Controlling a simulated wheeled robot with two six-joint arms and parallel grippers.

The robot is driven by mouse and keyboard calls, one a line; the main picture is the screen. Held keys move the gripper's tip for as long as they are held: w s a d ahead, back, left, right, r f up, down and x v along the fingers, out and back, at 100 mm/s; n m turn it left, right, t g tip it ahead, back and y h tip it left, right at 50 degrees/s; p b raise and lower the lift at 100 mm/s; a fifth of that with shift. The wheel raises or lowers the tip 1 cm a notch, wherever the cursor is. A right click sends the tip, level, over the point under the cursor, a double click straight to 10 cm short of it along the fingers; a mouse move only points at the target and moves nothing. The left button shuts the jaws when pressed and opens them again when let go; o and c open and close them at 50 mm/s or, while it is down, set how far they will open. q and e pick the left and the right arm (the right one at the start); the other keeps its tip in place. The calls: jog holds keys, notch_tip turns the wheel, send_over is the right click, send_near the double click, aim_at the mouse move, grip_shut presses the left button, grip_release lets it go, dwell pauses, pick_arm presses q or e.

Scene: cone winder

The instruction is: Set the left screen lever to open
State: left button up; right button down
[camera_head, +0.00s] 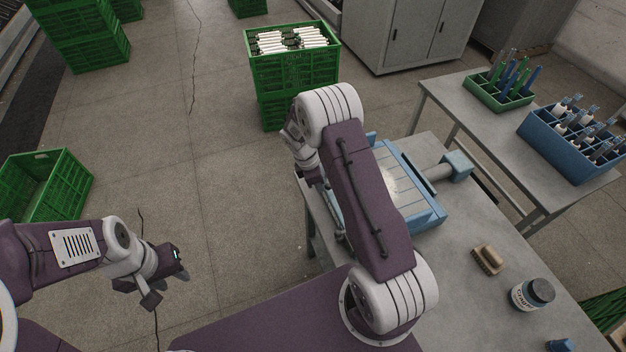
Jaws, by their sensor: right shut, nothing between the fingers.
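I cannot make out the left screen lever; my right arm covers much of the blue-framed device (432,217) with a pale panel on the grey table. My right gripper (312,178) is at the device's left side, by the table's left edge, shut and empty, partly hidden by my own arm. I cannot tell whether it touches anything. My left gripper (170,287) is over the floor at lower left, away from the table, with its fingers apart and nothing between them.
A wooden brush (488,260) and a dark-lidded jar (532,294) stand on the grey table (462,255). A blue crate (566,150) and a green tray (486,95) are on another table. A green crate (300,85) of white pieces stands behind. The floor at left is mostly free.

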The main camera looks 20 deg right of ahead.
jog(key=shift+s+d+r+n+t+p, duration=0.1)
jog(key=shift+s+d+n+t+p, duration=0.35)
jog(key=shift+n, duration=0.75)
pick_arm(q)
jog(key=shift+r+p, duration=0.3)
jog(key=shift+r, duration=0.6)
pick_arm(e)
jog(key=shift+s+d+n, duration=0.45)
jog(key=shift+d+n, duration=0.35)
jog(key=shift+n, duration=0.2)
